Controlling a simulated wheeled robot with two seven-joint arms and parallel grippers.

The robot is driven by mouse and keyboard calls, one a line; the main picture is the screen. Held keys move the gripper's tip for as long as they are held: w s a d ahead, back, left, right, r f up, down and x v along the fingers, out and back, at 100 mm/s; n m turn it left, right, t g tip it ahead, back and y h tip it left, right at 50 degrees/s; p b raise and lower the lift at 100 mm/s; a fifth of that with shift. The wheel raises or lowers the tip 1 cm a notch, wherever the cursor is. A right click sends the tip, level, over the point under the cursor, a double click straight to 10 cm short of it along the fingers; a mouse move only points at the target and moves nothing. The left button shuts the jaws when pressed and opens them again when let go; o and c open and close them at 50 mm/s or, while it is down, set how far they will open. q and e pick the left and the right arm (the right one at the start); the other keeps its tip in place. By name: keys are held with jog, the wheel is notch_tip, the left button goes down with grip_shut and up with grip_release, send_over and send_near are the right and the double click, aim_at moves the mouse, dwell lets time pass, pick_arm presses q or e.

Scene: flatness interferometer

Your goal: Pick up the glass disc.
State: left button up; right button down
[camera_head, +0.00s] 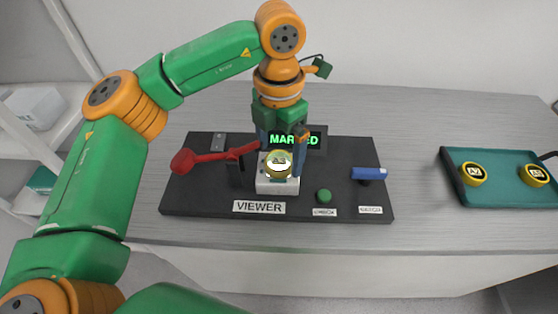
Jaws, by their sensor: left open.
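A round disc with a yellow rim and a label that seems to read A3 (278,163) sits on the white block (278,187) of the black viewer board. My left gripper (282,154) points down from above at this disc. Its fingers are open, one on the left and one on the right of the disc in this view. I cannot tell whether they touch it. Two similar yellow-rimmed discs, a left one (472,174) and a right one (534,175), lie on the teal tray (500,195) at the right. My right gripper is out of view.
The black board (200,204) carries a red lever (210,157) on the left, a green button (323,196) and a blue bar (368,174). The grey table between board and tray is clear.

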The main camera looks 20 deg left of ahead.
pick_arm(q)
jog(key=shift+f, duration=0.85)
jog(key=c, duration=1.4)
jog(key=shift+c, duration=0.2)
